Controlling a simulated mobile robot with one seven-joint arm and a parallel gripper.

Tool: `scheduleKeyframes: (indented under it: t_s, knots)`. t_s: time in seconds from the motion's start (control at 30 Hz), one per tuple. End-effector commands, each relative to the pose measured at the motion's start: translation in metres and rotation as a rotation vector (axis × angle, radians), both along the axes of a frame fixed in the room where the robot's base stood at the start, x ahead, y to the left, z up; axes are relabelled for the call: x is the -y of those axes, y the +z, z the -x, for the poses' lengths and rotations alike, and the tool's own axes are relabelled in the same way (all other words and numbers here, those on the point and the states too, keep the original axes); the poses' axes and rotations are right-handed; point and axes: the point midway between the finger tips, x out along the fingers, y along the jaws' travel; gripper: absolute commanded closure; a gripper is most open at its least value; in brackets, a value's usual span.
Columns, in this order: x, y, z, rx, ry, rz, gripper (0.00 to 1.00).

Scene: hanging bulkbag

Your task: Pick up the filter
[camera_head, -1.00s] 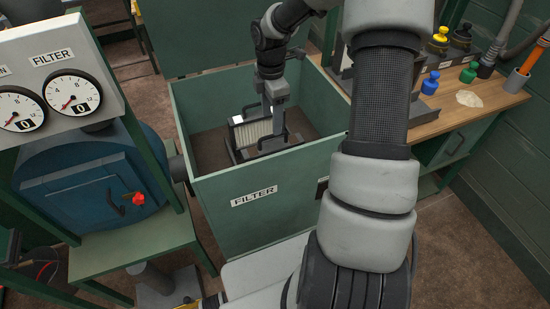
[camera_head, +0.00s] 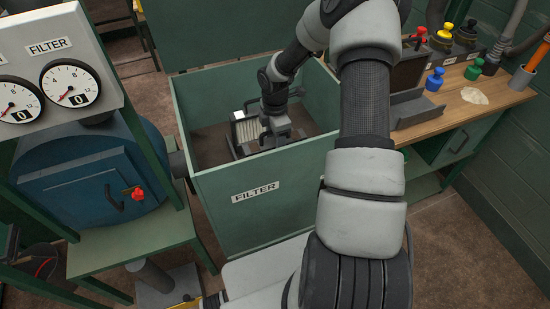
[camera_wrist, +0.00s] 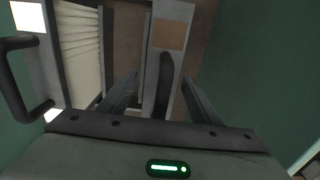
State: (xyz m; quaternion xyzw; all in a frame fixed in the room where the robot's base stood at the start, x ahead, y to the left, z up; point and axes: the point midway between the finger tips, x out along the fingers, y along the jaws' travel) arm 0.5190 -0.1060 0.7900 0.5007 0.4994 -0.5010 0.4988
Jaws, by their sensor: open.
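The filter (camera_head: 247,131), a block of pale pleats with a grey end frame, sits low inside the green box labelled FILTER (camera_head: 215,200). In the wrist view its pleats (camera_wrist: 80,45) are at upper left, with a dark handle at the far left. My gripper (camera_head: 274,136) is down in the box at the filter's right side. In the wrist view my gripper (camera_wrist: 162,97) is open, its fingers on either side of a grey plate with a dark upright handle (camera_wrist: 166,75). I cannot tell whether the fingers touch it; the pleats lie outside them.
The box walls rise around my gripper. At left is a blue vessel (camera_head: 85,185) with a red knob, under a gauge panel (camera_head: 50,50). At right, a wooden bench (camera_head: 455,115) carries blue and green knobbed items and a grey tray (camera_head: 408,112).

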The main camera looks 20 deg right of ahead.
Motion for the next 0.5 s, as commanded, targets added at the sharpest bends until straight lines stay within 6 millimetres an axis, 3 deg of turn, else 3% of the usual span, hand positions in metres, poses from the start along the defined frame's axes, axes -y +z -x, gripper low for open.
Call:
scheduleKeyframes:
  t_s: [0.27,0.5]
  knots:
    - [-0.0002,-0.0065,-0.0004,0.001,0.000,0.000,0.43]
    - [-0.0002,-0.0063,-0.0002,0.001,0.000,0.000,0.83]
